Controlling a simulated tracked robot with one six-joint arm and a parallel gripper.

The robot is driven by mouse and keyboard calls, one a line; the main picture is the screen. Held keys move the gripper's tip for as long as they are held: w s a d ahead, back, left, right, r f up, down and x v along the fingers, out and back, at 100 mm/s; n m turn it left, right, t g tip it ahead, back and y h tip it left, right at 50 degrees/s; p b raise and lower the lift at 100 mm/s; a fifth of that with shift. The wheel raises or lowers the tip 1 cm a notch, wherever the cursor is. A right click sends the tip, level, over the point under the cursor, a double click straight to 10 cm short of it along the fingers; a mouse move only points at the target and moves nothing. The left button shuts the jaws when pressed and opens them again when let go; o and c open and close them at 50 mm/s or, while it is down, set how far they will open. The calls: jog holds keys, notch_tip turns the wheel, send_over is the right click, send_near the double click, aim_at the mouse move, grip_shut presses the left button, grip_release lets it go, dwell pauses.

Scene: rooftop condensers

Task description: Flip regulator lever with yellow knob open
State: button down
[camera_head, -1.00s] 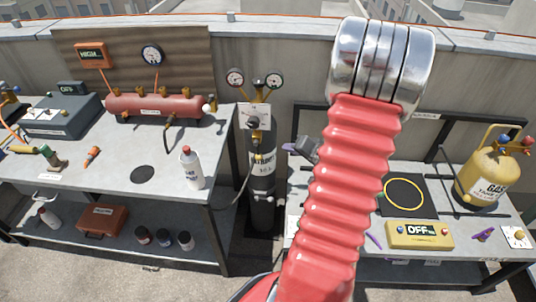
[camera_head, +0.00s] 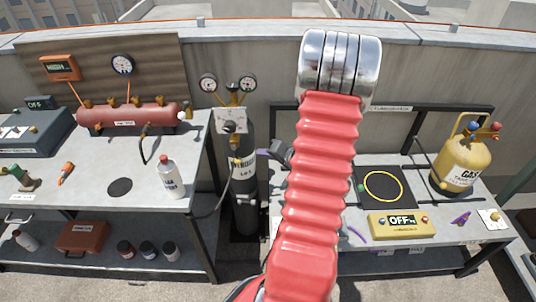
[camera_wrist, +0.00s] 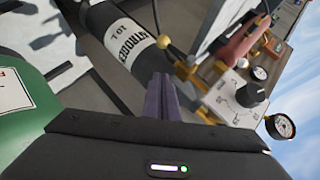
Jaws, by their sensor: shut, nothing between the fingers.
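The nitrogen cylinder (camera_head: 243,190) stands between the two tables, with a white regulator panel (camera_head: 232,121) and two gauges on top. In the wrist view, a yellow ball knob (camera_wrist: 163,42) sits beside the cylinder's neck, at the end of a thin rod. The regulator panel (camera_wrist: 237,98) with its black dial is to the right in that view. My gripper (camera_wrist: 162,82) is shut and empty, its purple fingers pointing toward the cylinder's neck and appearing just below the knob. I cannot tell whether they touch anything. In the head view my gripper (camera_head: 264,152) is just right of the cylinder.
The left table carries a red manifold (camera_head: 128,115) and a white bottle (camera_head: 170,178). The right table carries a yellow gas cylinder (camera_head: 458,165), an OFF box (camera_head: 402,226) and a dark mat with a yellow ring (camera_head: 384,186). A hose hangs left of the nitrogen cylinder.

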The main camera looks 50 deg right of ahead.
aim_at(237, 156)
jog(key=w+a+f, duration=0.1)
jog(key=w+f, duration=0.4)
jog(key=w, duration=0.2)
jog(key=shift+a+f, duration=0.25)
jog(key=shift+a, duration=0.05)
jog(key=shift+d+f, duration=0.1)
